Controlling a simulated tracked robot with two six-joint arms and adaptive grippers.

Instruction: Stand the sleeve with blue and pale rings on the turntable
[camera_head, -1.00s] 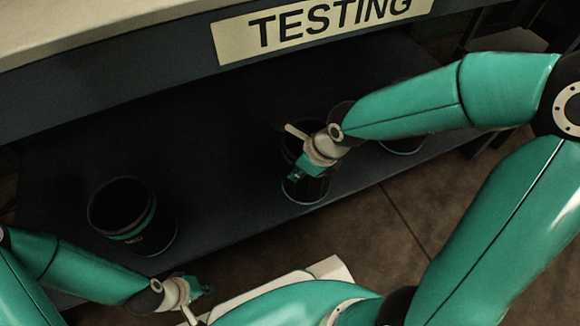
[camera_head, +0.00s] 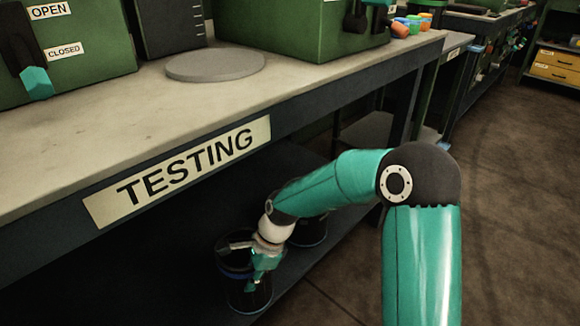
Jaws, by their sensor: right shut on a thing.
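The turntable (camera_head: 215,65) is a flat grey disc on the bench top and is empty. A dark sleeve (camera_head: 236,292) with a blue ring near its top stands upright on the shelf under the bench. My right gripper (camera_head: 262,262) is down at this sleeve and shut on its wall, partly covering its near side. A pale ring on it is hard to make out in the shadow. Another dark sleeve (camera_head: 310,233) stands behind my right wrist, mostly hidden. My left gripper is out of view.
The bench front edge with a TESTING sign (camera_head: 180,172) overhangs the shelf. Green machines (camera_head: 300,30) stand behind the turntable. Small coloured cups (camera_head: 412,23) sit at the bench's far right end. The bench top in front of the turntable is clear.

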